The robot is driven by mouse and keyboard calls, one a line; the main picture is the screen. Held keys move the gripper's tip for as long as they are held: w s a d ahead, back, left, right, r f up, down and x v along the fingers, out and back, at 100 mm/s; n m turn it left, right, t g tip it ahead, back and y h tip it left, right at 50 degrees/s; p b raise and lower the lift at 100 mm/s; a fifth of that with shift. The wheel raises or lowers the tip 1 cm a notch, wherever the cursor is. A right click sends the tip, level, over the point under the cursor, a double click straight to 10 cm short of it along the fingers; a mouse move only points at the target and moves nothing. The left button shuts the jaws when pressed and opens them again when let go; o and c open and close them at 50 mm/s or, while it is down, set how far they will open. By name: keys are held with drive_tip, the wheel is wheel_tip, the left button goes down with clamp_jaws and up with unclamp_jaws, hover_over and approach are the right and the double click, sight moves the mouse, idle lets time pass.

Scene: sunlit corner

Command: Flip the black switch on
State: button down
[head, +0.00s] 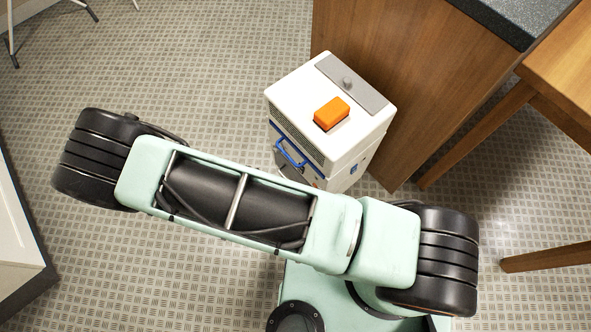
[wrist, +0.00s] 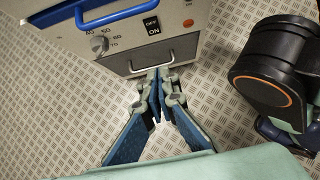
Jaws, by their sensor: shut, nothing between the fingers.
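The white appliance (head: 352,130) stands on the floor, and its front face (wrist: 180,35) fills the top of the wrist view. The black switch (wrist: 152,25) on that face is marked OFF above ON; I cannot tell its position. My gripper (wrist: 160,73) is shut and empty. Its fingertips point at the lower front of the appliance, below the switch and by the silver handle (wrist: 135,67); I cannot tell if they touch. The gripper is hidden behind my arm in the head view.
A dial (wrist: 99,45), a red button (wrist: 188,23) and a blue handle (wrist: 112,14) are near the switch. An orange block (head: 332,112) lies on top of the appliance. A wooden cabinet (head: 400,80) stands close on the right. Patterned floor is clear to the left.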

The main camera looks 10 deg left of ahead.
sight(301, 169)
drive_tip(key=shift+f, duration=0.1)
idle(0.3)
drive_tip(key=w+d+r+b+x, duration=0.1)
drive_tip(key=b+x, duration=0.2)
drive_tip(key=x, duration=0.9)
drive_tip(key=shift+w+d, duration=0.3)
drive_tip(key=shift+w, duration=0.25)
drive_tip(key=shift+r, duration=0.1)
drive_tip(key=shift+w+d+b, duration=0.2)
drive_tip(key=shift+w+b, duration=0.05)
drive_tip(key=shift+b, duration=0.05)
